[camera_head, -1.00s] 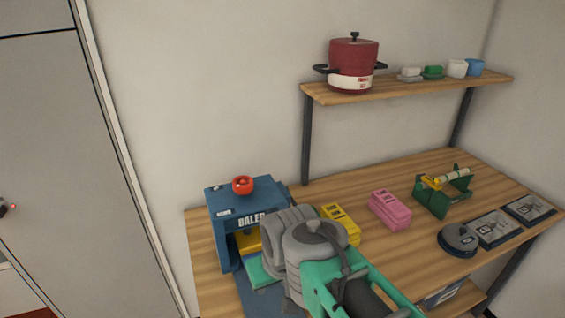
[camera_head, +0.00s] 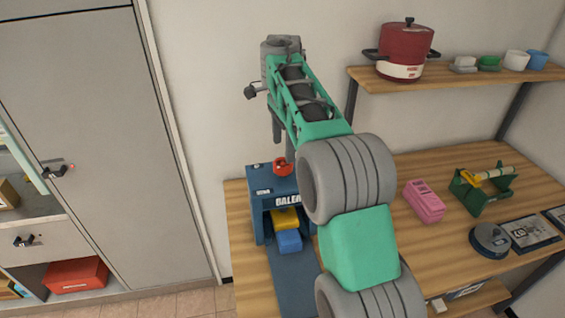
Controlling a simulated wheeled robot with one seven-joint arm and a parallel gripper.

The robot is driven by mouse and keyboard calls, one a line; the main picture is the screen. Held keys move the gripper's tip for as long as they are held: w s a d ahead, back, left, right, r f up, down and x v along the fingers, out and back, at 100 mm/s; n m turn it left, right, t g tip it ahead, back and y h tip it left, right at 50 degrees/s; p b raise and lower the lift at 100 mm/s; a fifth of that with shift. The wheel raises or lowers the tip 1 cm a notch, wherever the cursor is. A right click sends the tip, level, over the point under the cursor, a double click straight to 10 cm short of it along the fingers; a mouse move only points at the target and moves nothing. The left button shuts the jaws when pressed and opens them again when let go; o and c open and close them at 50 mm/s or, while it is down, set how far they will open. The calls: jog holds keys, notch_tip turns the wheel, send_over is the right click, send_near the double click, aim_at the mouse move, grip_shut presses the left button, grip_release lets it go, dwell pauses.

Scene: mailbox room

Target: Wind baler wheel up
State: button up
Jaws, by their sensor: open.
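The blue baler (camera_head: 258,192) stands on the left end of the wooden table, with its lettered front towards me. Its small red wheel (camera_head: 282,167) sits on top. A yellow block (camera_head: 285,218) and a blue block (camera_head: 289,241) show in the baler's front opening. My gripper (camera_head: 283,148) points down just above the wheel, with its fingers apart and nothing seen between them. I cannot tell whether a finger touches the wheel. My arm hides the baler's right side.
Pink blocks (camera_head: 424,201), a green stand (camera_head: 483,190) and a dark round tin (camera_head: 490,240) are on the table (camera_head: 455,250) to the right. A red pot (camera_head: 404,52) and several cups and small items stand on the shelf (camera_head: 455,78). A grey cabinet (camera_head: 110,140) is at the left.

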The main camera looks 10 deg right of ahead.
aim_at(283, 162)
notch_tip(283, 162, down, 6)
jog(key=b, duration=0.4)
jog(key=shift+c, duration=0.3)
jog(key=c, duration=1.2)
jog(key=shift+a, duration=0.2)
jog(key=shift+c, duration=0.5)
jog(key=shift+d, duration=0.15)
